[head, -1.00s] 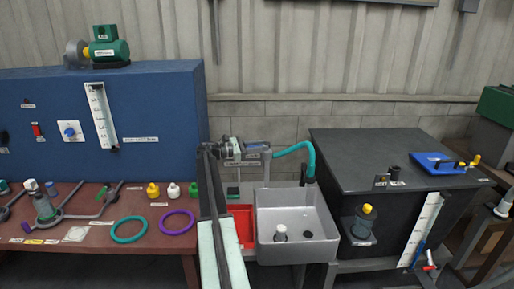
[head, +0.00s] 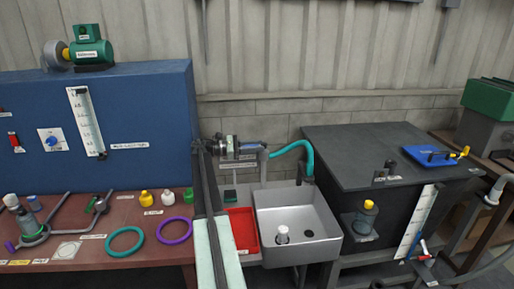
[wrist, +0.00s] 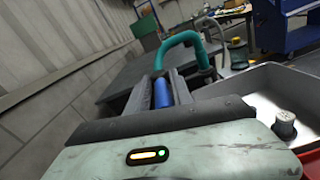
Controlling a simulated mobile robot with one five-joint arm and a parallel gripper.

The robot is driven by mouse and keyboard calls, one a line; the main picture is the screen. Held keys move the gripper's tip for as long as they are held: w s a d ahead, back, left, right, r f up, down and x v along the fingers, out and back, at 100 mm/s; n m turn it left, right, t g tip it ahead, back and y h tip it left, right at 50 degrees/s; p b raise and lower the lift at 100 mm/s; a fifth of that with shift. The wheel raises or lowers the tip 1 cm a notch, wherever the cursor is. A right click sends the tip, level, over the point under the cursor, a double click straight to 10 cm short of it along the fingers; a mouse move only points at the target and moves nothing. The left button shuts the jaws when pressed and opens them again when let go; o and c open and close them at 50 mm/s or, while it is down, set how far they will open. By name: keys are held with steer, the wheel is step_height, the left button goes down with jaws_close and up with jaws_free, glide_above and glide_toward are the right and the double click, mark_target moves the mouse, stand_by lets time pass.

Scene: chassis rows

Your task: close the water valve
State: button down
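My gripper (head: 254,150) is in front of the wall, above the back edge of the grey sink. In the wrist view its two dark fingers (wrist: 162,92) stand either side of a blue cylinder (wrist: 162,92); I cannot tell if they grip it. A teal hose (wrist: 178,42) curves just beyond it and also shows in the head view (head: 292,146). A blue knob (head: 52,141) is on the blue panel. No label readably marks the water valve.
The grey sink (head: 262,222) has a red tray (head: 243,228) at its left. The black tank (head: 345,145) stands to the right, with a blue tray (head: 418,150) on top. A brown bench (head: 80,245) with rings and bottles is at the left.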

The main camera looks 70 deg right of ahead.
steer(key=c, duration=1.3)
jaws_free()
steer(key=shift+s+d+f, duration=0.1)
steer(key=shift+s, duration=0.2)
steer(key=shift+c, duration=0.2)
steer(key=shift+w, duration=0.2)
steer(key=v, duration=0.7)
steer(key=shift+w+a, duration=0.3)
